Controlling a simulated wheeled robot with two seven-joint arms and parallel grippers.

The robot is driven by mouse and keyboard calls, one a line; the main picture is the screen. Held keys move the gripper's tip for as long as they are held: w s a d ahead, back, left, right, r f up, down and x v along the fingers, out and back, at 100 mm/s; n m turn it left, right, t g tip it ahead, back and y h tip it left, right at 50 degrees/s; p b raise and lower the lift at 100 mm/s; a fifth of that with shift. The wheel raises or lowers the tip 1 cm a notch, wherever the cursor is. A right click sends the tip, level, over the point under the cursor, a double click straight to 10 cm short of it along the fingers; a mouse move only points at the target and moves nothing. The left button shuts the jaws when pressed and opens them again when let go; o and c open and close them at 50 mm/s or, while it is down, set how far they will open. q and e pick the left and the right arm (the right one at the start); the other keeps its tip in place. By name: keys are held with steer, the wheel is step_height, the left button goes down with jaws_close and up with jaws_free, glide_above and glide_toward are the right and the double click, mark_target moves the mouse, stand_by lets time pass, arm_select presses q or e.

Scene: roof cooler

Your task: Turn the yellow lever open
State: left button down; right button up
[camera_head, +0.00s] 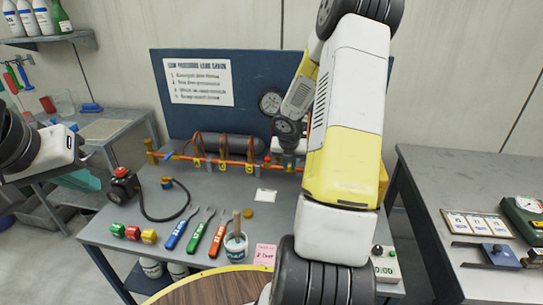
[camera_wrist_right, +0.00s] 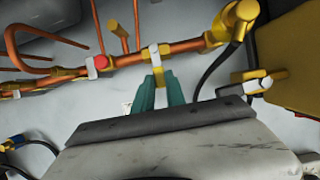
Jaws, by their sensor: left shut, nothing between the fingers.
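The yellow lever (camera_wrist_right: 159,78) shows in the right wrist view, below a pale clamp on the copper pipe (camera_wrist_right: 185,47). My right gripper (camera_wrist_right: 158,88) has its teal fingers close on both sides of the lever, and they look shut on it. In the head view my right gripper (camera_head: 287,148) is small and partly hidden, at the pipe run at the back of the bench. My arm hides the pipe's right part there.
The grey bench (camera_head: 185,255) holds several coloured-handled tools, a cup (camera_head: 235,246), a black hose and coloured knobs in front of the pipe. A round wooden top (camera_head: 215,288) is at the front. In the wrist view, a yellow fitting (camera_wrist_right: 238,20) and black cable are to the right.

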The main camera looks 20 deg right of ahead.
jaws_close()
steer(key=shift+a, duration=0.1)
steer(key=shift+w+a+m+g+h, duration=0.3)
steer(key=shift+w+m+g, duration=0.8)
steer(key=shift+m, duration=1.75)
steer(key=shift+w+a+m+g+h, duration=0.3)
steer(key=shift+w+m+g, duration=0.85)
steer(key=shift+m, duration=1.65)
steer(key=shift+w+a+m+g+h, duration=0.3)
steer(key=shift+w+m+g, duration=0.35)
steer(key=shift+w+m, duration=1.55)
steer(key=shift+s+m, duration=0.65)
steer(key=shift+m, duration=0.1)
steer(key=o, duration=0.6)
jaws_free()
